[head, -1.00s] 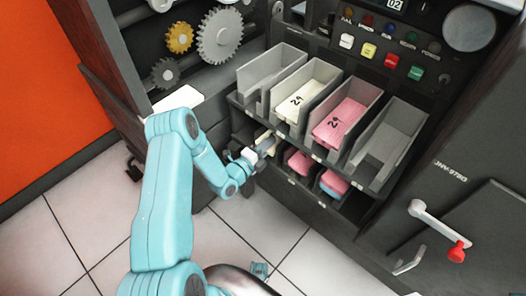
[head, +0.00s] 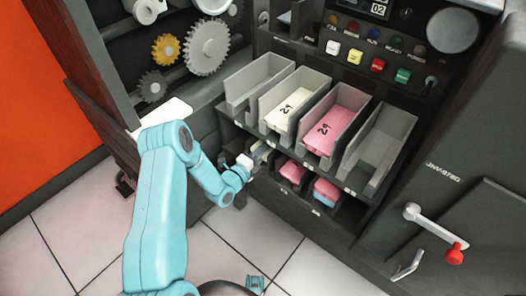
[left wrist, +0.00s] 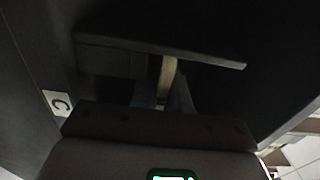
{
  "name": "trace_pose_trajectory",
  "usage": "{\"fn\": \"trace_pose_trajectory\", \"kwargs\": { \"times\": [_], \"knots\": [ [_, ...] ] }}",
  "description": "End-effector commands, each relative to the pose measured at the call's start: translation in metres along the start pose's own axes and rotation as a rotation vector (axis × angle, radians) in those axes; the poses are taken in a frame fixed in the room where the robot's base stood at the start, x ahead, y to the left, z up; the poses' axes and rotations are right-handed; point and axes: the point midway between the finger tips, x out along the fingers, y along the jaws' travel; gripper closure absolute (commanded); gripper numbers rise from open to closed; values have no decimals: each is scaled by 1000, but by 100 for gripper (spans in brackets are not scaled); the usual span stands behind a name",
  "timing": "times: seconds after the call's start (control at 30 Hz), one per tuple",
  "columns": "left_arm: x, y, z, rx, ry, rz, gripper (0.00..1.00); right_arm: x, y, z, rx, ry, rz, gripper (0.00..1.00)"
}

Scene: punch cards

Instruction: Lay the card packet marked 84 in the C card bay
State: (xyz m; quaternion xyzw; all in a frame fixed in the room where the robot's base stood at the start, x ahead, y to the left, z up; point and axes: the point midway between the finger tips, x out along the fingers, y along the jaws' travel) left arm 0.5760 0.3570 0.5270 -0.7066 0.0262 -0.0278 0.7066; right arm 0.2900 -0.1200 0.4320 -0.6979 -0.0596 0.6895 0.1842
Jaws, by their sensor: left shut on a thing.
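My left gripper (head: 247,162) is at the left end of the lower row of bays, below the upper trays. It is shut on a narrow cream thing (left wrist: 168,75), which shows edge-on in the left wrist view, most likely a card packet; no number is readable on it. A white label with a C (left wrist: 58,103) is at the left of the left wrist view, beside a dark bay. A cream packet (head: 283,116) and a pink packet (head: 322,130), both seemingly marked 29, lie in the middle upper trays.
The outer upper trays, left (head: 236,86) and right (head: 372,150), look empty. Lower bays hold a pink packet (head: 292,172) and a pink-and-blue stack (head: 327,190). Gears (head: 207,47) are at the upper left. A red-knobbed crank (head: 455,253) is at the right.

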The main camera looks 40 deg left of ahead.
Motion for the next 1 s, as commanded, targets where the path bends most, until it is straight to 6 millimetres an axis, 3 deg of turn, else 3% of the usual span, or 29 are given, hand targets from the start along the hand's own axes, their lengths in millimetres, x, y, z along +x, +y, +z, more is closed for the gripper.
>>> {"fn": "trace_pose_trajectory", "kwargs": {
  "times": [0.37, 0.4, 0.47, 0.8, 1.0],
  "knots": [
    [0, 2, 0, 1, 0, -1, 100, 6, 2, 0, 0, 0, 0, 100],
    [0, 2, 0, 1, 0, -1, 72, 6, 2, 0, 0, 0, 0, 100],
    [0, 2, 0, 0, 0, -1, 55, 6, 2, 0, 0, 0, 0, 100],
    [-4, 3, 0, -1, -1, 1, 55, 5, 2, 0, 0, 0, 0, 100],
    [-38, 2, 1, -4, -4, 5, 55, -1, 0, 0, 0, 0, 0, 100]
  ]
}}
